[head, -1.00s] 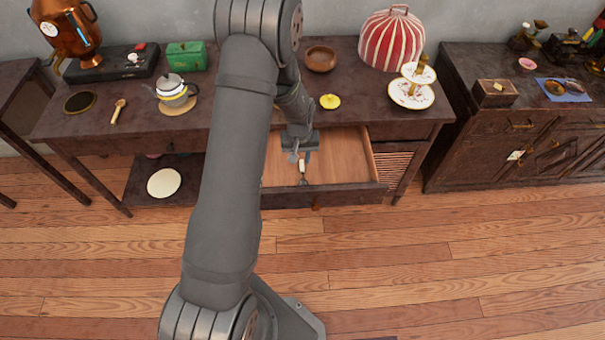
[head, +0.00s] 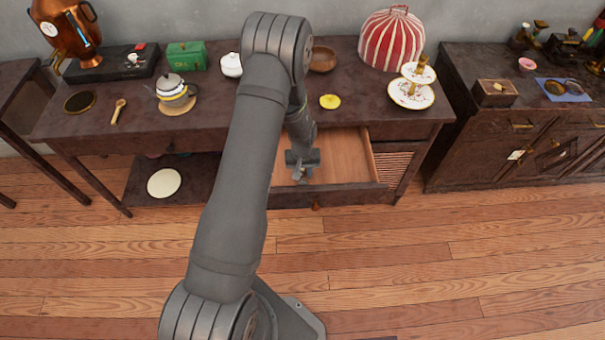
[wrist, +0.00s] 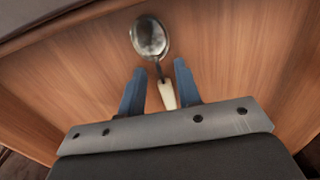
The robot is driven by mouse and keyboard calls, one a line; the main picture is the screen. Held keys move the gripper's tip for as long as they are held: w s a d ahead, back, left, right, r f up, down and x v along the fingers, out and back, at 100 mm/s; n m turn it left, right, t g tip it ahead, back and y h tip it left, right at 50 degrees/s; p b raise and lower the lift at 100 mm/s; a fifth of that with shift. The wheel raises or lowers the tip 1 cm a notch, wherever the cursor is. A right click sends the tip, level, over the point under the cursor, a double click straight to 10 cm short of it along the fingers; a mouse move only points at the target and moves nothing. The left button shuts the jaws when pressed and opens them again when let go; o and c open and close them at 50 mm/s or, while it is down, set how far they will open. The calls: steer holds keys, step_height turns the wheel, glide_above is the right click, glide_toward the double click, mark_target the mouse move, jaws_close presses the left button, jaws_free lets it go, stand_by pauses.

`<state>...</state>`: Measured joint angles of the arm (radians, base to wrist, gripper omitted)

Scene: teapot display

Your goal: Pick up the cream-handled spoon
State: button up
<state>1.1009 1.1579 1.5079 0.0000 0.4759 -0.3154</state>
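The cream-handled spoon lies on the wooden floor of the open drawer (head: 345,160). In the wrist view the spoon (wrist: 150,42) shows its metal bowl beyond the fingertips and its cream handle between the fingers. My gripper (wrist: 160,72) is open, with a blue finger on each side of the handle and a gap to each. In the head view my gripper (head: 300,172) is down at the drawer, and the spoon is hidden behind it. I cannot tell how high the fingers are above the drawer floor.
The drawer's front panel (head: 340,195) and side walls surround my gripper. On the table above stand a teapot (head: 172,86), a wooden spoon (head: 118,110), a white lidded pot (head: 231,64), a wooden bowl (head: 322,60) and a yellow lid (head: 330,101). The drawer's right part is empty.

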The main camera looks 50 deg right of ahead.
jaws_close()
